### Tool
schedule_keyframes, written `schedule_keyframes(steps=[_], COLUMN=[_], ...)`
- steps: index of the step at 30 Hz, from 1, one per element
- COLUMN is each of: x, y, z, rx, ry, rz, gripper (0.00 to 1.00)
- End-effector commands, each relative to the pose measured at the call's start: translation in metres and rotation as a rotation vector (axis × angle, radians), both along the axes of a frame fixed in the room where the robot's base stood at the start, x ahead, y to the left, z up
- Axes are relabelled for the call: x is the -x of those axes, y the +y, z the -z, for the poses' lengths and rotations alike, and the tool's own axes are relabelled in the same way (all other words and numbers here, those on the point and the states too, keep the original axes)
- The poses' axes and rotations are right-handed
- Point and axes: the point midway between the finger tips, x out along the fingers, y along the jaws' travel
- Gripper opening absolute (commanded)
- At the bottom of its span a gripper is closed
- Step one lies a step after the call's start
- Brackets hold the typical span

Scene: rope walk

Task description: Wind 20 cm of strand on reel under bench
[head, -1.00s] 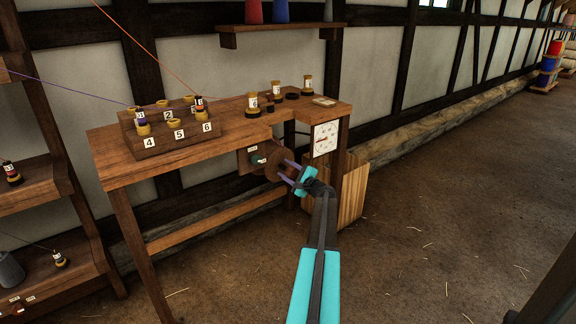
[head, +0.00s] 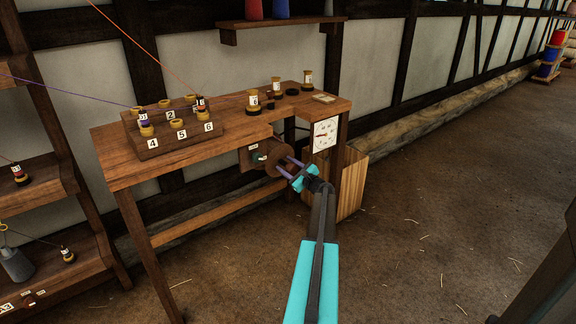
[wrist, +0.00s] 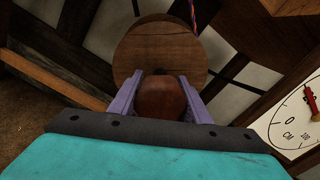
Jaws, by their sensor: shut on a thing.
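The reel (head: 268,160) is a brown wooden disc under the bench, set on a block with a small label and a dark green knob (head: 257,157). My gripper (head: 288,165) reaches it from the front right with its purple fingers. In the wrist view the reel's round face (wrist: 160,45) fills the top middle. A reddish-brown rounded handle (wrist: 160,98) stands in front of it, and my fingers are shut on the handle from both sides. A thin red and purple strand (wrist: 193,12) runs upward behind the reel's top edge.
The bench (head: 110,158) carries a numbered rack (head: 180,145) and several spools. A white dial (head: 325,134) marked CM hangs at its right end, above a wooden box (head: 350,185). Shelves (head: 40,195) stand at left.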

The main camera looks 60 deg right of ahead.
Motion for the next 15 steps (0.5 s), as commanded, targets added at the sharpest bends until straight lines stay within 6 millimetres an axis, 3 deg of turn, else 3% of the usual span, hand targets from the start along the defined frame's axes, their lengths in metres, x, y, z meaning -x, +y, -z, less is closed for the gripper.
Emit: schedule_keyframes(steps=[5, 6, 9, 15], x=[0.0029, 0.0028, 0.0024, 0.0009], y=[-0.0020, -0.0020, -0.0018, -0.0009], z=[0.0006, 0.0005, 0.0003, -0.0001], rx=[0.000, 0.000, 0.001, 0.001], ry=[0.001, 0.001, 0.000, 0.000], rz=[0.005, 0.005, 0.004, 0.002], gripper=[0.21, 0.45, 0.62, 0.62])
